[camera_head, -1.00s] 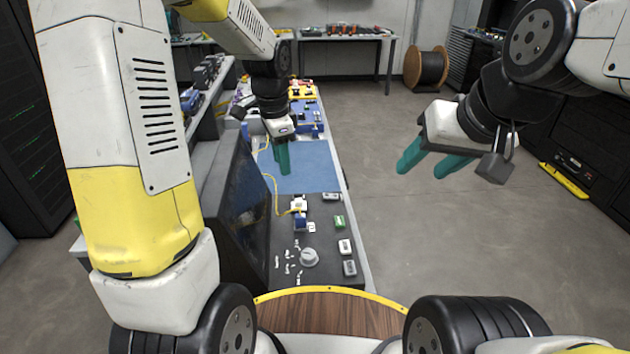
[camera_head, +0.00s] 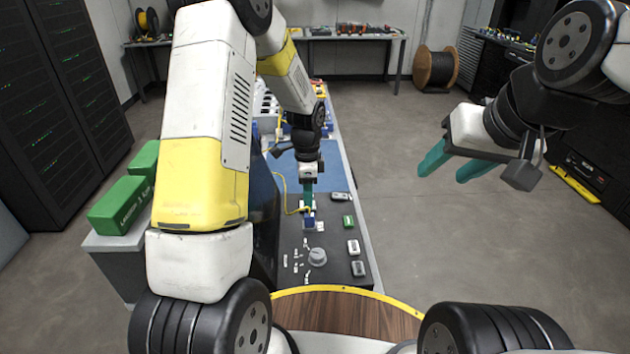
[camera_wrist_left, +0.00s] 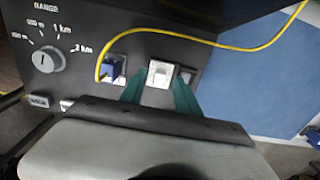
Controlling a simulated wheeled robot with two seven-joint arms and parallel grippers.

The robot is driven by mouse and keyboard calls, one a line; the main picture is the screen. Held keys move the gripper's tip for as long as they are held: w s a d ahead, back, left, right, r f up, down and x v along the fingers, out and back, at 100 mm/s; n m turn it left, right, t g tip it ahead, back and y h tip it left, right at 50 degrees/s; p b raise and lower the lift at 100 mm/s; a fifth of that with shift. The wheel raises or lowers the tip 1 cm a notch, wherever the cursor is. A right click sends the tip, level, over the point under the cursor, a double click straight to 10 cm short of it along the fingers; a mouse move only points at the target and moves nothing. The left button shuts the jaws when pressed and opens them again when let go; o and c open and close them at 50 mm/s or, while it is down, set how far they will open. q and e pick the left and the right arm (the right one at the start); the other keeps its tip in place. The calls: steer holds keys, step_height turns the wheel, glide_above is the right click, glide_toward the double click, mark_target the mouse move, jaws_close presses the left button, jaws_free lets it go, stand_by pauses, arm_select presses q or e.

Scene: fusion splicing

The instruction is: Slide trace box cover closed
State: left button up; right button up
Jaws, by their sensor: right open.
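The trace box (camera_head: 288,235) is a dark instrument with a blue port (camera_head: 309,221) where a yellow cable ends. In the left wrist view the blue port (camera_wrist_left: 113,68) sits left of a small white sliding piece (camera_wrist_left: 160,73), which looks like the cover. My left gripper (camera_head: 308,205) points down onto the box beside the port. In the wrist view its teal fingers (camera_wrist_left: 160,88) stand apart on either side of the white piece; whether they press on it I cannot tell. My right gripper (camera_head: 450,165) is open and empty, over the floor to the right.
A range knob (camera_head: 317,257) and several buttons, one a green button (camera_head: 348,221), are on the panel. The yellow cable (camera_head: 281,195) loops to the left of the gripper. A blue mat (camera_head: 285,170) lies beyond the box. Green cases (camera_head: 122,203) stand at the left.

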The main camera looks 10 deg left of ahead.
arm_select(q)
steer(key=shift+f, duration=0.1)
jaws_close()
stand_by(1.4)
